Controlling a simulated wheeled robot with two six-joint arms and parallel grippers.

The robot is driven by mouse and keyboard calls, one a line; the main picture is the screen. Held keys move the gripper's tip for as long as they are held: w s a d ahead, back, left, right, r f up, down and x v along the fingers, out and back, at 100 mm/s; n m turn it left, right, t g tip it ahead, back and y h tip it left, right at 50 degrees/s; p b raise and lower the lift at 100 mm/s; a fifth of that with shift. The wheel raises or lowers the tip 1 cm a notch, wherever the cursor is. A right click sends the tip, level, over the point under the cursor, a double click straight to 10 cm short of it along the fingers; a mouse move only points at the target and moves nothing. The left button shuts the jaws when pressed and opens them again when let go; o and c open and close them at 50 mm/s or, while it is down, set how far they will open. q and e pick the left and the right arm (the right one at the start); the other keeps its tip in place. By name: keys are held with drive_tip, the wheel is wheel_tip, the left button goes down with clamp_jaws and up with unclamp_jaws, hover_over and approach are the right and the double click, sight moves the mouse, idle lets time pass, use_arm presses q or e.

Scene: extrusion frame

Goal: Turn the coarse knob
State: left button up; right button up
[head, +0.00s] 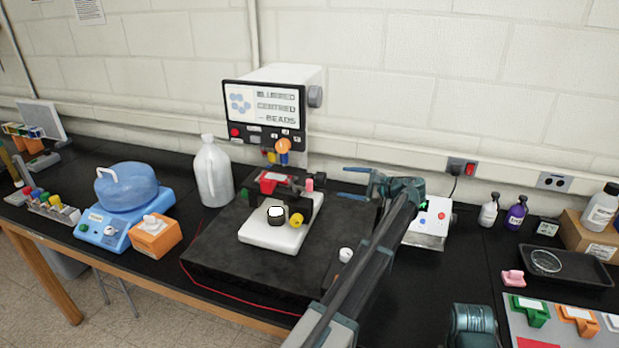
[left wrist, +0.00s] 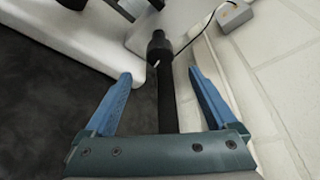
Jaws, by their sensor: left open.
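The white microscope (head: 262,236) stands on a dark slab, with a screen above it reading "BLURRED", "CENTRED" and "BEADS". A black knob with a white face (head: 276,214) and a yellow knob (head: 296,220) are on its near side. I cannot tell which one is the coarse knob. My left gripper (head: 352,183) is open and empty, to the right of the microscope, its blue fingers pointing left. In the left wrist view the open fingers (left wrist: 160,85) flank a black rod with a wider end (left wrist: 160,46), beside the white body; contact is not visible. My right gripper is out of view.
The dark slab (head: 215,250) holds the microscope. A white jug (head: 212,172) and a blue device (head: 125,208) stand to the left. A white box with buttons (head: 432,222) stands to the right, behind my arm. The wall is close behind.

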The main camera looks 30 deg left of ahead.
sight(315, 179)
use_arm(q)
drive_tip(key=b+x, duration=0.3)
drive_tip(key=x, duration=1)
drive_tip(key=shift+a+f, duration=0.15)
drive_tip(key=shift+a, duration=0.2)
drive_tip(key=shift+c, duration=0.2)
drive_tip(key=c, duration=1.3)
drive_tip(key=shift+m, duration=0.4)
drive_tip(key=shift+m+g+h+p, duration=0.4)
drive_tip(key=shift+m, duration=0.1)
drive_tip(key=shift+f, duration=0.1)
